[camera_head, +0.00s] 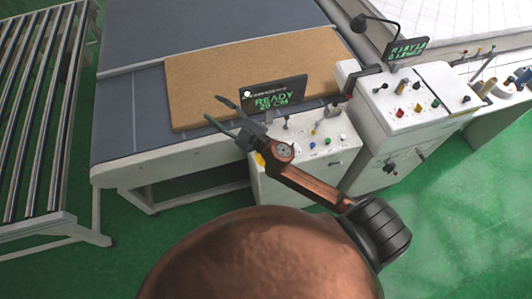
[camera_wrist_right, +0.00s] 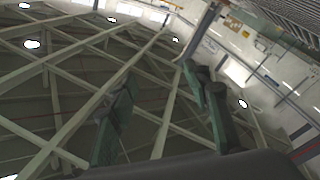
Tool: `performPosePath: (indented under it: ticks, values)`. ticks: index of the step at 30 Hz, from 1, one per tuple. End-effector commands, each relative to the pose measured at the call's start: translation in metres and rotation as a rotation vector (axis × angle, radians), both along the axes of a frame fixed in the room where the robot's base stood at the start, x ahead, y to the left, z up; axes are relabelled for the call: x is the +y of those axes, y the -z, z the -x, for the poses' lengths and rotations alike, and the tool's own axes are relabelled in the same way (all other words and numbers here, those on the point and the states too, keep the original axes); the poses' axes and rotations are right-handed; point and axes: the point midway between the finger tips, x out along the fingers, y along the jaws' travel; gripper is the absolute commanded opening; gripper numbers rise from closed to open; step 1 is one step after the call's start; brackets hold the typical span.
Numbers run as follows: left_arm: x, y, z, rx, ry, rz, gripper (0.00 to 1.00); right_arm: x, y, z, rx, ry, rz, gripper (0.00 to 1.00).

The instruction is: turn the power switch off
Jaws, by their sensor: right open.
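The near control box (camera_head: 277,188) is white and stands beside the conveyor. Its sloped top carries knobs, buttons and small levers, partly hidden behind my right arm. I cannot tell which of them is the power switch. My right gripper (camera_head: 221,110) is open and empty, to the left of the display and above the board. In the right wrist view its two green fingers (camera_wrist_right: 160,75) are spread apart against the ceiling. My left gripper is not in view.
A brown board (camera_head: 200,80) lies on the grey conveyor (camera_head: 125,120). A larger white control cabinet (camera_head: 375,130) with coloured buttons and a second display (camera_head: 407,48) stands to the right. A roller rack (camera_head: 38,110) is at the left. Green floor (camera_head: 460,220) is clear at the lower right.

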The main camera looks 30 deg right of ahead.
Motion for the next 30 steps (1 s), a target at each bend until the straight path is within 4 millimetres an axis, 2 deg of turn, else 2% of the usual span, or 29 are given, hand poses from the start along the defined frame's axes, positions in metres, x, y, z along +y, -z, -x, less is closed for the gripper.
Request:
performPosePath:
  ticks: [1,3,4,6,8,9,11,12,14,15,17,18,21,24,25,27,30]
  values:
    - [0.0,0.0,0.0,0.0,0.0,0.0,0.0,0.036,-0.001,0.001,-0.044,-0.13,0.084,0.45]
    - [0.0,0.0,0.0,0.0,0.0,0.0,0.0,0.082,0.012,0.012,-0.069,-0.315,0.205,0.45]
    - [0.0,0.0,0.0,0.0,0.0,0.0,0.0,0.098,0.022,0.017,-0.067,-0.391,0.261,0.45]
    - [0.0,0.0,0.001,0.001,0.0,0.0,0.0,0.124,0.057,0.031,-0.033,-0.56,0.407,0.45]
    - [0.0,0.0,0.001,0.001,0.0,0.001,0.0,0.131,0.096,0.042,0.031,-0.685,0.544,0.45]
    - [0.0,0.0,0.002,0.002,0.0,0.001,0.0,0.127,0.124,0.047,0.09,-0.758,0.64,0.45]
    - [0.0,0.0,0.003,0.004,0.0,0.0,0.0,0.108,0.167,0.053,0.201,-0.843,0.787,0.45]
    - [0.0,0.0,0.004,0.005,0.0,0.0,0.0,0.088,0.193,0.055,0.289,-0.883,0.885,0.45]
    - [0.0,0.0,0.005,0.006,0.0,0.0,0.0,0.048,0.226,0.055,0.433,-0.914,1.021,0.45]
    - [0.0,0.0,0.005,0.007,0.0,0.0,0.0,0.019,0.242,0.054,0.53,-0.918,1.101,0.45]
    - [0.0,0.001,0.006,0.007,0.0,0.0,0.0,-0.026,0.259,0.052,0.673,-0.905,1.205,0.45]
    - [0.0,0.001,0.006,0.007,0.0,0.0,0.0,-0.054,0.265,0.051,0.759,-0.886,1.263,0.45]
    - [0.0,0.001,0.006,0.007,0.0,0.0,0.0,-0.111,0.27,0.05,0.933,-0.831,1.364,0.45]
    - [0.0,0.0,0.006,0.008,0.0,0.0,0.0,-0.145,0.27,0.05,1.037,-0.786,1.416,0.45]
    - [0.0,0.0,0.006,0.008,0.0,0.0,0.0,-0.151,0.27,0.05,1.055,-0.78,1.424,0.45]
    - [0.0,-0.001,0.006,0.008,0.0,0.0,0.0,-0.158,0.273,0.051,1.08,-0.769,1.434,0.45]
    - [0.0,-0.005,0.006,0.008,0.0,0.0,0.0,-0.158,0.284,0.052,1.085,-0.77,1.433,0.45]
